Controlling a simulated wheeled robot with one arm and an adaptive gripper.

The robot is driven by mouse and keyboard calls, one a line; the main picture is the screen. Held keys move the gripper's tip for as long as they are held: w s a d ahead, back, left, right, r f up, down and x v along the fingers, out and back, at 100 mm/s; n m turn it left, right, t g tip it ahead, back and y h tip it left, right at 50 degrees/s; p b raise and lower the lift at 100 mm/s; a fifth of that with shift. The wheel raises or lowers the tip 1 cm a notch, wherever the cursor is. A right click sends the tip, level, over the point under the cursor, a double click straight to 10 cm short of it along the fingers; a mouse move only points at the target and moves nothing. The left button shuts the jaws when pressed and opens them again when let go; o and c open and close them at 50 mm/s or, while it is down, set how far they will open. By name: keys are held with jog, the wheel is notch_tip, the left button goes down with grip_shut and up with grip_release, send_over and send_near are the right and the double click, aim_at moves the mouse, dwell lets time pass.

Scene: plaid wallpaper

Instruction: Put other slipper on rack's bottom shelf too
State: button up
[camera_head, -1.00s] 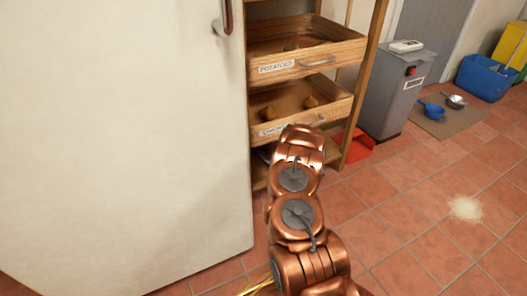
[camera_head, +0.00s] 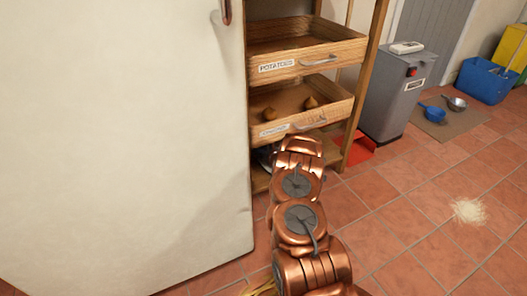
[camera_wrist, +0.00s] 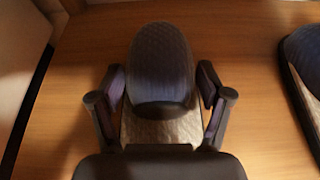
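In the wrist view, a dark, quilted slipper (camera_wrist: 160,65) with a pale insole lies on a wooden shelf (camera_wrist: 245,70), toe pointing away. My gripper (camera_wrist: 160,85) has one finger on each side of it. The fingers are spread, with narrow strips of wood showing between them and the upper part of the slipper. A second dark slipper (camera_wrist: 302,60) lies on the same shelf at the right edge, partly cut off. In the head view, my arm reaches low into the wooden rack (camera_head: 364,85), below the lower drawer. My gripper is hidden there.
The drawer labelled potatoes (camera_head: 325,55) and a lower drawer (camera_head: 335,110) with two brown bulbs overhang the bottom shelf. A large white door or panel (camera_head: 120,130) stands close at left.

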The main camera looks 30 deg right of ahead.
jog(key=shift+o, duration=0.8)
jog(key=shift+r, duration=0.1)
jog(key=shift+s+r, duration=0.15)
jog(key=shift+s, duration=0.05)
jog(key=p+v, duration=0.3)
jog(key=v, duration=0.3)
jog(key=shift+s+r, duration=0.1)
jog(key=shift+r, duration=0.05)
jog(key=shift+s+p, duration=0.35)
jog(key=shift+s, duration=0.05)
